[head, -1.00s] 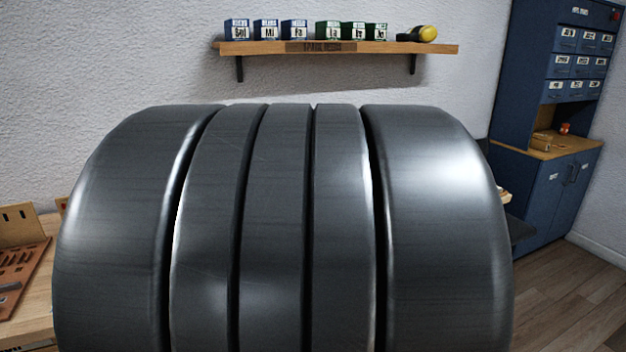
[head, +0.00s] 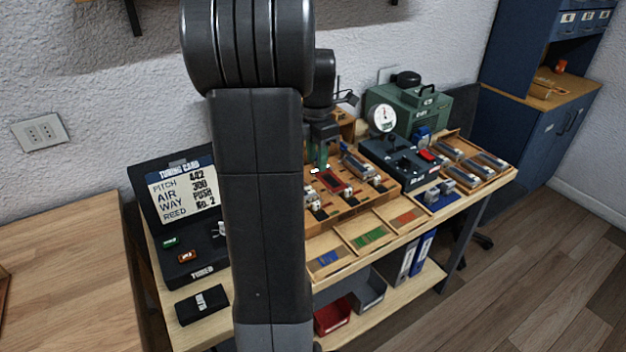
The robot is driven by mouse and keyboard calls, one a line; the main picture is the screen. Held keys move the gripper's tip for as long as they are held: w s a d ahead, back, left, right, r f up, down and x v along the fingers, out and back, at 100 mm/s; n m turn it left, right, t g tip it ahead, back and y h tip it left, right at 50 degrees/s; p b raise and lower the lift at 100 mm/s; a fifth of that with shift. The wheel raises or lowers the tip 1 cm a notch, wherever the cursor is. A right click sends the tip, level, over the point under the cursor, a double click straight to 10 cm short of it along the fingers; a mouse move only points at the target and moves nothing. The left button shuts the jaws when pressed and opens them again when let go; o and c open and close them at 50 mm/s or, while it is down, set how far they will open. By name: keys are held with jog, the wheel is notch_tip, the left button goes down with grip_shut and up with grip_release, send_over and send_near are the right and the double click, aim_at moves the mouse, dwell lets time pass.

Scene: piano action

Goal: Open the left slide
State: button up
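My arm stands in front of the bench and hides part of it. My gripper (head: 319,166) points down over a wooden board (head: 345,212) on the bench; its fingers are small and partly hidden, so I cannot tell whether they are open. The board carries several small slide-like parts with red, black and metal pieces. One red-topped part (head: 331,181) lies just below and right of the fingers. Another small part (head: 320,211) sits nearer the board's left front. I cannot tell for sure which is the left slide, or whether it is open; my arm may hide it.
A tuning card case (head: 180,195) stands at the bench's left, with a small black box (head: 202,304) before it. A dark device (head: 400,160), a round gauge (head: 382,119) and a green case (head: 410,108) stand behind and right. Sectioned trays (head: 369,236) line the front.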

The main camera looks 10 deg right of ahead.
aim_at(316, 202)
notch_tip(316, 202, down, 14)
jog(key=shift+s+r, duration=0.1)
jog(key=shift+r, duration=0.1)
dwell(0.4)
grip_shut()
